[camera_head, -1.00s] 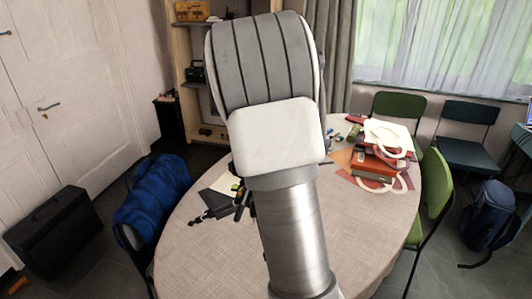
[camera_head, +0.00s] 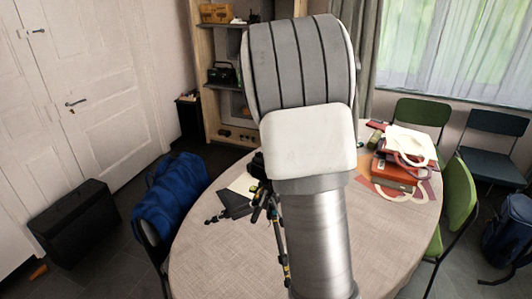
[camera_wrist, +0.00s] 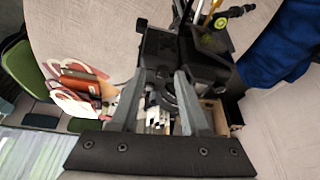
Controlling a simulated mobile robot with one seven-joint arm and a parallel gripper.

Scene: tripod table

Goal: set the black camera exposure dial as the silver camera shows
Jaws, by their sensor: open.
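In the wrist view my gripper (camera_wrist: 158,88) is open. Its two grey fingers point at a black camera-like body (camera_wrist: 160,45), which fills the space just beyond and between the fingertips. I cannot tell whether they touch it, and its dial is not clear. In the head view a dark tripod (camera_head: 279,245) stands at the near left side of my arm. A black part at its top (camera_head: 257,166) is mostly hidden behind my arm, and so is my gripper. I cannot make out the silver camera in either view.
A round table (camera_head: 215,262) with a beige cloth carries a dark flat item (camera_head: 236,205) at left and red boxes (camera_head: 392,176) at right. A blue bag (camera_head: 170,200) hangs on a chair at left. Green chairs (camera_head: 455,205) stand at right. The table's front is clear.

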